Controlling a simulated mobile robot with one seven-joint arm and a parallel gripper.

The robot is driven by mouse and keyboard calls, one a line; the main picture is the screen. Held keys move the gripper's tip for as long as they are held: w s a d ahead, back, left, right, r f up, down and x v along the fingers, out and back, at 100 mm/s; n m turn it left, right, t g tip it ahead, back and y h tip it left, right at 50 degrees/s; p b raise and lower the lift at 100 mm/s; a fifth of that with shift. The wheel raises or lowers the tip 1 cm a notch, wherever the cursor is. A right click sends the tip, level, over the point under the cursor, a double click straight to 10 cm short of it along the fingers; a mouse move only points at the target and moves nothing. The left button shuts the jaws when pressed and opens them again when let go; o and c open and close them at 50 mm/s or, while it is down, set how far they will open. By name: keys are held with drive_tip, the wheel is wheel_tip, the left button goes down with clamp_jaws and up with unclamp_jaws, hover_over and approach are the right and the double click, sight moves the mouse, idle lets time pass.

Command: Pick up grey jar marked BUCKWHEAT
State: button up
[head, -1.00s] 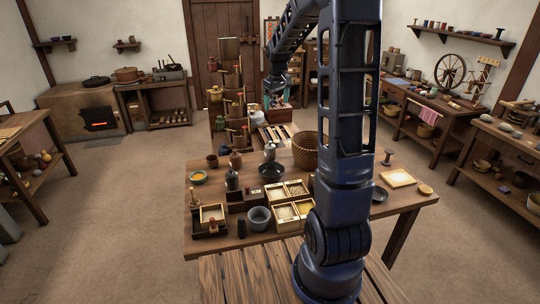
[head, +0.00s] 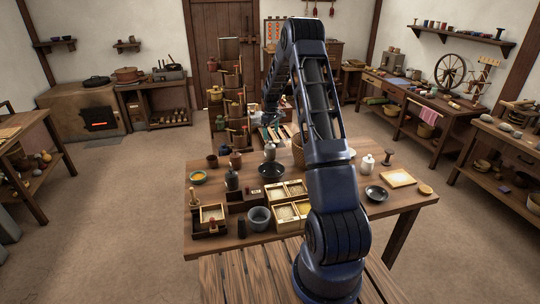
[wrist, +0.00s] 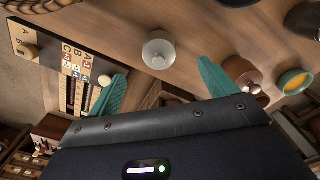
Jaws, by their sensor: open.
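A pale grey lidded jar (head: 270,152) stands upright near the far edge of the central table. What seems to be the same jar (wrist: 158,53) shows from above in the wrist view, with its round knob on top. No marking on it can be read. My gripper (wrist: 161,72) is open and empty, its two teal fingers spread to either side of the jar's line in the picture and apart from it. In the head view my gripper (head: 269,114) hangs above and beyond the table's far edge, small and partly lost against the background.
A brown jar (wrist: 240,70) and a bowl of yellow stuff (wrist: 294,81) stand right of the grey jar in the wrist view. A dark bowl (head: 272,169) is close in front of it. A white jar (head: 367,163) stands right of my arm. A lettered board (wrist: 72,62) is at left.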

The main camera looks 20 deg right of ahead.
sight(271, 142)
drive_tip(key=shift+w+f, duration=0.2)
drive_tip(key=shift+f, duration=0.45)
wheel_tip(271, 142, down, 5)
drive_tip(key=shift+w+a+f, duration=0.1)
drive_tip(key=shift+w+f, duration=0.05)
drive_tip(key=shift+f, duration=1.2)
drive_tip(key=shift+w+f, duration=0.15)
drive_tip(key=shift+f, duration=1.2)
drive_tip(key=c, duration=1.3)
drive_tip(key=shift+r, duration=0.1)
